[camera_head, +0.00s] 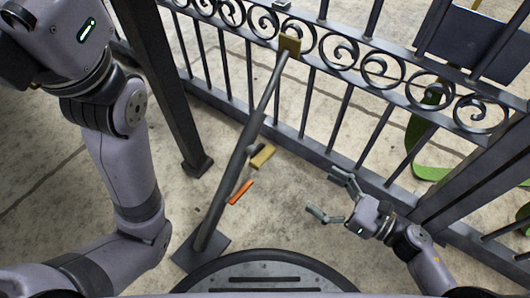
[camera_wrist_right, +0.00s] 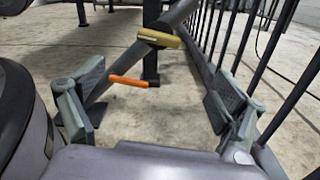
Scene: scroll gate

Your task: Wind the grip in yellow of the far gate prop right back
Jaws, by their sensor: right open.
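The gate prop (camera_head: 227,182) is a dark bar slanting from a floor plate up to a brass-coloured bracket on the gate. I see only this one prop. Its yellow grip (camera_head: 263,156) sticks out to the right of the bar, and also shows in the right wrist view (camera_wrist_right: 159,38). An orange grip (camera_head: 241,191) lies lower on the same bar, also seen in the right wrist view (camera_wrist_right: 128,81). My right gripper (camera_head: 330,196) is open and empty, right of both grips and apart from them. In its wrist view its fingers (camera_wrist_right: 158,105) stand wide apart. My left gripper is out of view.
The dark iron gate (camera_head: 340,105) with scrollwork runs across the back, close to my right gripper. A post (camera_head: 170,90) stands left of the prop and a thick post (camera_head: 470,185) at right. Bare concrete floor (camera_head: 290,220) lies between prop and right gripper.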

